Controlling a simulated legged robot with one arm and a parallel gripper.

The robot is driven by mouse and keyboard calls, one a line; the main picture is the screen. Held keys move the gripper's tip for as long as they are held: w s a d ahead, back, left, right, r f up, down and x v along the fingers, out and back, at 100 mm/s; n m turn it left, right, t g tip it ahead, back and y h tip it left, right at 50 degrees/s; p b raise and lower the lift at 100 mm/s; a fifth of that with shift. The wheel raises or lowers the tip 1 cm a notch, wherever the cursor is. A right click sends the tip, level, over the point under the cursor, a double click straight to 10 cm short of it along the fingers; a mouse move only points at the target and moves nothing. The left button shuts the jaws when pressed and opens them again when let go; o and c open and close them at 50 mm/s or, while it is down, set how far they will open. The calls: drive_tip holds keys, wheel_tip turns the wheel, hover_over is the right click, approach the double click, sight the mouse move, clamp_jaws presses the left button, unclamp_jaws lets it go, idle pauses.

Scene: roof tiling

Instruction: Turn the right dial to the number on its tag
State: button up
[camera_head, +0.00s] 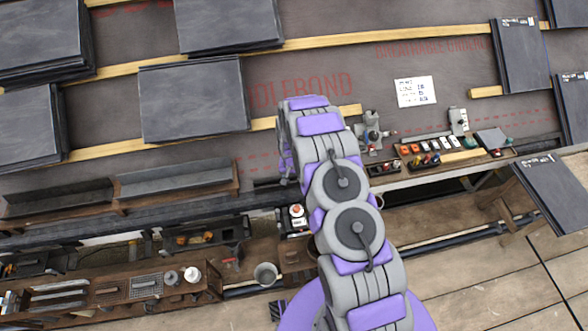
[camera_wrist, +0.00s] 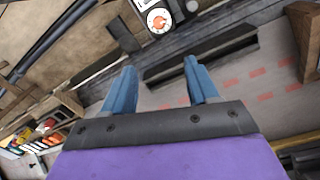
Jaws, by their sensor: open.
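A round dial (camera_wrist: 157,20) with a pale face and an orange-red mark shows at the top of the wrist view. A smaller round piece (camera_wrist: 192,5) beside it is cut off by the frame edge; I cannot tell if it is another dial. A small white unit with a red-orange top (camera_head: 297,211) shows left of my arm in the head view. No tag number is readable. My gripper (camera_wrist: 159,66) is open and empty, its blue fingers apart from the dial and below it in the picture. My arm hides the gripper in the head view.
A rack of coloured switches or blocks (camera_head: 428,150) and a small grey device (camera_head: 371,132) stand right of my arm. A white printed sheet (camera_head: 415,91) lies on the roof. Dark slates (camera_head: 194,99) rest on wooden battens. A grey cup (camera_head: 265,274) stands lower left.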

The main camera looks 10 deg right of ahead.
wheel_tip(320, 180, up, 7)
drive_tip(key=shift+s+r, duration=0.15)
drive_tip(key=shift+s, duration=0.25)
idle(0.4)
drive_tip(key=s+r+n, duration=0.1)
drive_tip(key=s+r, duration=0.6)
drive_tip(key=r, duration=0.6)
drive_tip(key=s+r+n, duration=0.1)
drive_tip(key=s+r, duration=0.6)
drive_tip(key=r, duration=0.6)
drive_tip(key=s+r, duration=0.3)
drive_tip(key=s, duration=0.6)
drive_tip(key=s+r+n+g, duration=0.1)
drive_tip(key=s+r, duration=0.3)
drive_tip(key=s, duration=0.5)
drive_tip(key=s+r, duration=0.4)
drive_tip(key=s, duration=0.5)
drive_tip(key=shift+s+d+n, duration=0.2)
drive_tip(key=shift+d+n, duration=0.2)
drive_tip(key=shift+d, duration=0.05)
drive_tip(key=shift+r, duration=0.1)
